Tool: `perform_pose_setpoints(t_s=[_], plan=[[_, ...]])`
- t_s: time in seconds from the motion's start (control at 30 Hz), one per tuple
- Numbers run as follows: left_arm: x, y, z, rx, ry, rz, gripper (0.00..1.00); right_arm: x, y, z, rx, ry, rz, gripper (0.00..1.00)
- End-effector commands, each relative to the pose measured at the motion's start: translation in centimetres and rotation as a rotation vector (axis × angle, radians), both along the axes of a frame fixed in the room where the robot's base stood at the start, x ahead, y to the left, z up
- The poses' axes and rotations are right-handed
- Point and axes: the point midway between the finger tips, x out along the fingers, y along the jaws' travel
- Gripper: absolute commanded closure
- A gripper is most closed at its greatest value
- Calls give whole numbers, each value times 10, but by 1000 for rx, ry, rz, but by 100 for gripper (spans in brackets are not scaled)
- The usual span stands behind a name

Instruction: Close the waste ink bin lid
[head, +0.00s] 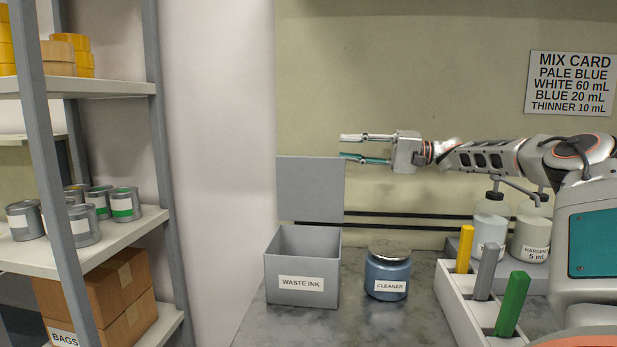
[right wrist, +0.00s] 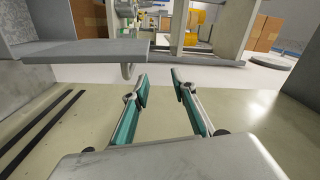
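The grey waste ink bin (head: 302,290) stands on the counter in the head view, labelled WASTE INK. Its lid (head: 310,188) is open and stands upright at the back of the bin. In the right wrist view the lid (right wrist: 85,52) is a grey panel at upper left. My right gripper (head: 342,147) points left, just above the lid's top edge towards its right side, apart from it. Its two fingers are spread with nothing between them, as the right wrist view also shows (right wrist: 160,85). My left gripper is not in view.
A blue cleaner jar (head: 388,273) stands right of the bin. A white rack (head: 455,300) with yellow, grey and green bars and two bottles (head: 490,222) are further right. Shelves (head: 100,240) with cans and boxes stand at left. The space above the bin is clear.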

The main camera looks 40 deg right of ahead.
Motion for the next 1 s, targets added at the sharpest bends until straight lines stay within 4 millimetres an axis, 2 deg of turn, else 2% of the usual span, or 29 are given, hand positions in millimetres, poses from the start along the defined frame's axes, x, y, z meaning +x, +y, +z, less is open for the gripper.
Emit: perform_pose_setpoints(t_s=[0.03,0.1,0.2,0.47,0.8,1.0], plan=[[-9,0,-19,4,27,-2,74,13,0,-38,0,44,1,74],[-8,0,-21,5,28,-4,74,17,1,-52,-1,59,1,74],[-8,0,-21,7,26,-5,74,20,1,-60,-2,68,1,74],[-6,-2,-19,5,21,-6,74,26,6,-60,-2,69,2,74],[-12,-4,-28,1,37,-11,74,66,37,-64,-2,73,2,74],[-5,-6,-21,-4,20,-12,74,79,48,-62,-2,70,2,74]])
